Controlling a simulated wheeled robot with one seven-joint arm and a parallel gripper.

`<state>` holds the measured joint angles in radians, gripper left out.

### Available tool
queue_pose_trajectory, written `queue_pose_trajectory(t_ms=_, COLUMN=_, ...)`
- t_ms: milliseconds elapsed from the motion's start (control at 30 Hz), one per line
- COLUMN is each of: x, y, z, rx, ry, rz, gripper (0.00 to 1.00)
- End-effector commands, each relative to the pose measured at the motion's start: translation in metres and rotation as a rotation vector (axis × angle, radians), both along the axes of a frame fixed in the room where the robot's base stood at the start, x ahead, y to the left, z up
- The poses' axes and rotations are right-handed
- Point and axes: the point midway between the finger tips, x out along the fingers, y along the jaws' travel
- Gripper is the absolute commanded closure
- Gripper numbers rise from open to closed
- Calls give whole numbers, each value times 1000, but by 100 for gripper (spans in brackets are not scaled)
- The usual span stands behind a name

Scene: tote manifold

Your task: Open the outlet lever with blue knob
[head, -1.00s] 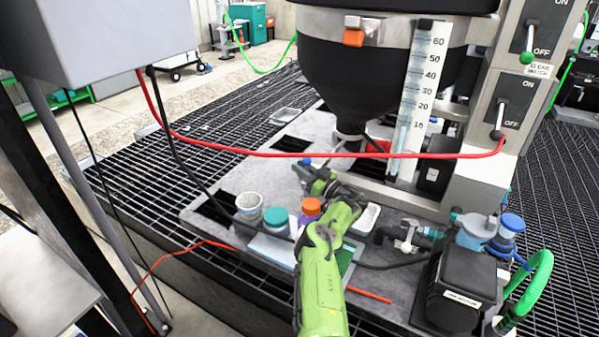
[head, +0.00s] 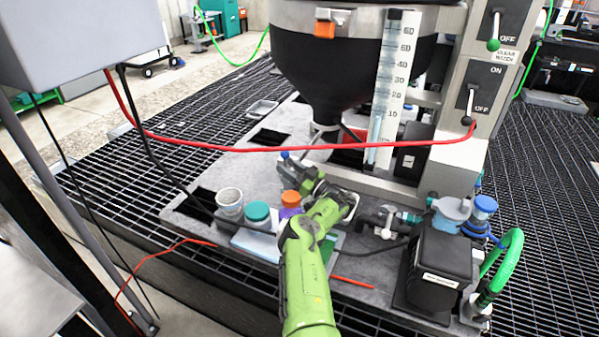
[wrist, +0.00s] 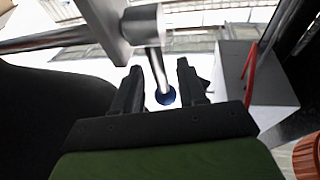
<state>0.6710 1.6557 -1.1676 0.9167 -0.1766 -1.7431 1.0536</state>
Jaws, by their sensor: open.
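The blue knob (head: 285,155) sits on the end of a lever below the black hopper (head: 325,75), just left of my gripper's tip in the head view. In the wrist view, the round blue knob (wrist: 165,97) hangs at the end of a thin metal rod (wrist: 157,68). The rod comes down from a grey metal fitting (wrist: 142,25). My gripper (wrist: 159,68) is open, with one dark finger on each side of the rod and knob. I cannot tell whether either finger touches them. The green arm hides part of the outlet in the head view.
A white cup (head: 229,203), a teal-lidded jar (head: 257,212) and an orange-lidded jar (head: 290,199) stand left of my arm. A red hose (head: 290,149) crosses in front of the hopper. A scale tube (head: 390,90) and switch panel (head: 480,85) stand to the right.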

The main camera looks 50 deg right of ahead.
Motion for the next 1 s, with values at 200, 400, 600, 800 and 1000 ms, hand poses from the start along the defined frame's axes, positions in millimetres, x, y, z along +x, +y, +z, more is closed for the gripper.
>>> queue_pose_trajectory(t_ms=200, x=-57, y=-6, z=-12, rx=3, ry=3, rz=-4, gripper=59)
queue_pose_trajectory(t_ms=400, x=-82, y=-7, z=-20, rx=1, ry=1, rz=-1, gripper=59)
queue_pose_trajectory(t_ms=600, x=-85, y=-7, z=-22, rx=1, ry=1, rz=-1, gripper=59)
queue_pose_trajectory(t_ms=800, x=-84, y=-7, z=-22, rx=1, ry=1, rz=-1, gripper=59)
queue_pose_trajectory(t_ms=1000, x=-84, y=-7, z=-21, rx=1, ry=0, rz=-2, gripper=59)
